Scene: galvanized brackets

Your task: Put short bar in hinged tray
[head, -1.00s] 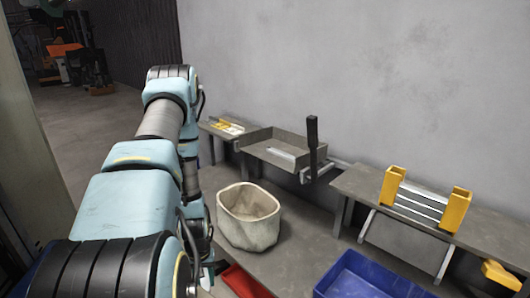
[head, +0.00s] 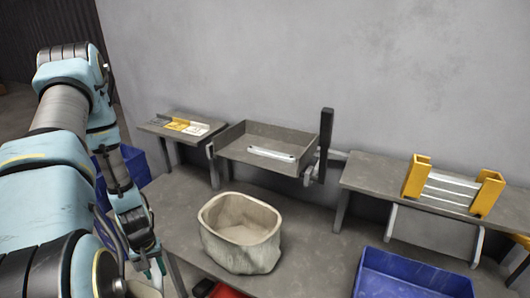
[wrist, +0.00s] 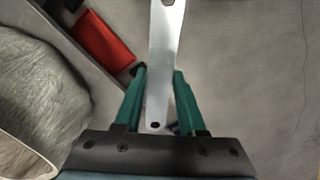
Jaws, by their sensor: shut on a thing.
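The short bar (wrist: 165,45), a flat silver strip with a hole near each end, is between the two green fingers of my gripper (wrist: 159,72) in the wrist view. My gripper is shut on it. In the head view my gripper (head: 152,268) hangs low at the left, beside the fabric bin; the held bar is not clear there. The hinged tray (head: 240,132), a shallow grey metal box with a black upright handle (head: 326,132) at its right, stands by the wall. Another silver bar (head: 272,154) lies in it.
A beige fabric bin (head: 240,240) stands in front of the tray. A yellow rack (head: 415,178) with silver bars is at right, above a blue bin (head: 415,275). A side shelf (head: 160,125) holds small yellow and white pieces.

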